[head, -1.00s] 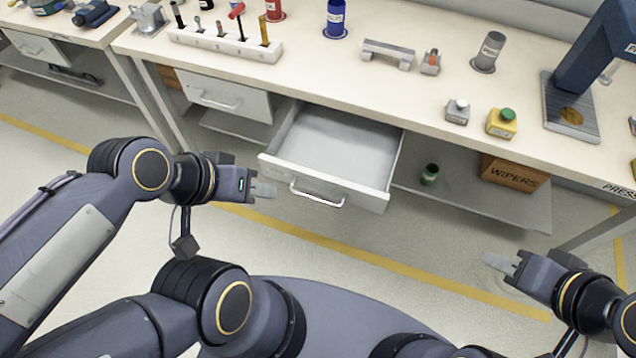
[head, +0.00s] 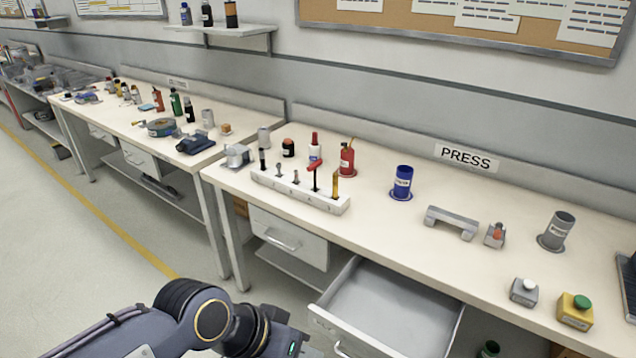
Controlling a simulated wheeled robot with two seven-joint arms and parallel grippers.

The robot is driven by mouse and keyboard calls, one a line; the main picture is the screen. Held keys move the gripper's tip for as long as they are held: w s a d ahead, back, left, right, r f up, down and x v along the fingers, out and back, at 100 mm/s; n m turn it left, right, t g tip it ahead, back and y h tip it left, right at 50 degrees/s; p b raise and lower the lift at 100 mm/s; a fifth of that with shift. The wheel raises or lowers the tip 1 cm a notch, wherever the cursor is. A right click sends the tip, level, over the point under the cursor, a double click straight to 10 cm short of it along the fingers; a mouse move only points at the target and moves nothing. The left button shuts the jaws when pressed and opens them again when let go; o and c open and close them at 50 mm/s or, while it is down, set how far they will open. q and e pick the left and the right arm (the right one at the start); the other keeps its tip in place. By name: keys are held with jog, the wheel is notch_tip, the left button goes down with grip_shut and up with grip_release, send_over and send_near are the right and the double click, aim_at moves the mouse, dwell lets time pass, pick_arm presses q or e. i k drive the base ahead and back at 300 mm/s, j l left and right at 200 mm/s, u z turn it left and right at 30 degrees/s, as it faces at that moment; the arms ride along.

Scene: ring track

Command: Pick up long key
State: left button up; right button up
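No tool carries a readable name, so I cannot tell which one is the long key. A white rack (head: 283,187) on the press bench holds several upright tools: a black-handled one (head: 263,160), two short grey ones (head: 280,171), a red T-handled one with a dark shaft (head: 315,178), and a yellow-brown one (head: 335,186). My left gripper (head: 308,352) is at the bottom edge, below and in front of the bench, away from the rack. Its fingers are mostly cut off by the frame. My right gripper is out of view.
An open, empty drawer (head: 390,308) juts out below the bench. A blue cylinder (head: 401,183), grey bracket (head: 451,222), grey cylinder (head: 557,231), and yellow box with a green button (head: 575,310) stand on the bench. Bottles (head: 346,160) stand behind the rack. Another cluttered bench (head: 110,118) is left.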

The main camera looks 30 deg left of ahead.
aim_at(313, 166)
jog(key=i+j, duration=0.15)
jog(key=j, duration=0.3)
jog(key=i+j, duration=0.1)
jog(key=j, duration=0.3)
jog(key=i+j, duration=0.15)
jog(key=j, duration=0.3)
jog(key=i+j, duration=0.1)
jog(key=j, duration=0.35)
jog(key=i+j+z, duration=0.1)
jog(key=j, duration=0.35)
jog(key=i+j, duration=0.25)
jog(key=j, duration=0.15)
jog(key=i+j, duration=0.2)
jog(key=j, duration=0.2)
jog(key=i+j, duration=0.25)
jog(key=j, duration=0.2)
